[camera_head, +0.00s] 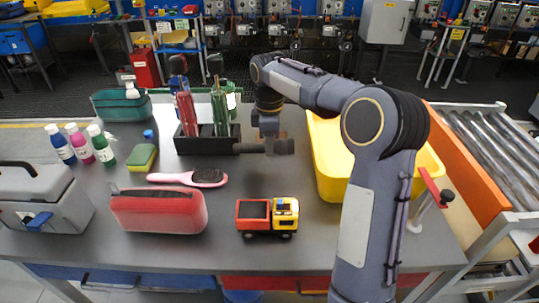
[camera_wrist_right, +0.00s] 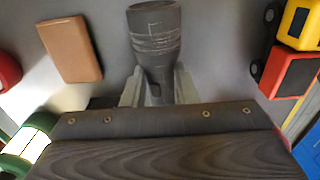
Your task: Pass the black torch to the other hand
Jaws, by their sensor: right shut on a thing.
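The black torch (camera_head: 246,148) lies sideways in my right gripper (camera_head: 270,143), in front of the tool caddy. Its wider end points right in the head view. In the right wrist view, the torch (camera_wrist_right: 155,35) shows its ribbed wide end beyond the two pale fingers (camera_wrist_right: 158,88), which are shut on its body. The torch appears held above the grey table (camera_head: 240,180). My left gripper is in neither view.
A dark caddy (camera_head: 195,147) with tools stands just behind the torch. A yellow bin (camera_head: 331,165) is to the right. A toy truck (camera_head: 268,216), a hairbrush (camera_head: 190,178) and a red case (camera_head: 158,211) lie nearer. A brown block (camera_wrist_right: 70,48) shows in the wrist view.

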